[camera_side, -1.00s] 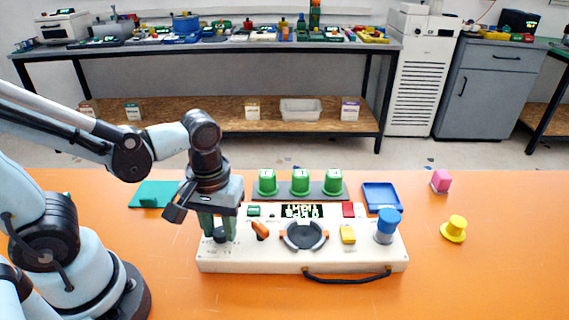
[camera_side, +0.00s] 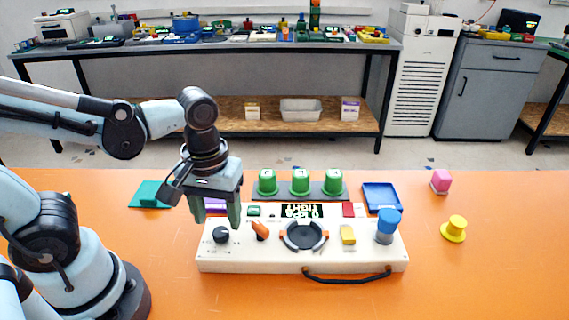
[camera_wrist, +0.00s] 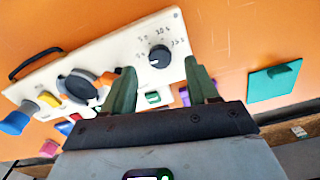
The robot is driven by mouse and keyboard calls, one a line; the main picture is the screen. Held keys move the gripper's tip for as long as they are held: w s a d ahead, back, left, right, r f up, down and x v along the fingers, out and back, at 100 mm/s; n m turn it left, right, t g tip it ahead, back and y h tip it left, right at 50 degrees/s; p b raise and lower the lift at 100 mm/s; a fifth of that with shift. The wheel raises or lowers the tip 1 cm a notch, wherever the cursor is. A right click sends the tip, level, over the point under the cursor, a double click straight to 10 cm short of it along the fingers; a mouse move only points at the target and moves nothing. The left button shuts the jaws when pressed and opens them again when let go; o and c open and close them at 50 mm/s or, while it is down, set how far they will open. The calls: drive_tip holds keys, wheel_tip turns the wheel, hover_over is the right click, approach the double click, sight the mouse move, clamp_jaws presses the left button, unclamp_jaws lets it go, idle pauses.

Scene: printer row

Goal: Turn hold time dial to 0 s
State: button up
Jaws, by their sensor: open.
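The hold time dial appears to be the small black knob (camera_side: 221,234) at the left end of the white panel (camera_side: 270,262). In the wrist view the knob (camera_wrist: 160,56) shows a pale pointer mark toward its lower left, among small printed time labels that I cannot read surely. My gripper (camera_side: 215,220) is open and empty, with its green fingers pointing down. It is above and slightly behind the knob, apart from it. In the wrist view my gripper's fingertips (camera_wrist: 160,66) sit on either side of the knob in the picture.
The panel also holds an orange lever (camera_side: 260,231), a round black holder (camera_side: 304,235), a yellow button (camera_side: 348,234), a blue knob (camera_side: 386,222) and a display (camera_side: 299,211). Several green capped pieces (camera_side: 300,182) stand behind.

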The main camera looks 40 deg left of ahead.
sight(220, 231)
wheel_tip(220, 231, up, 9)
drive_tip(key=shift+f, duration=0.15)
idle(0.4)
drive_tip(key=w+a+f+m+t, duration=0.3)
drive_tip(key=w+a+m+t, duration=0.1)
drive_tip(key=w+m+t, duration=0.2)
drive_tip(key=shift+w+f+m+t, duration=0.15)
drive_tip(key=shift+f+m+t, duration=0.25)
drive_tip(key=shift+m+t, duration=0.15)
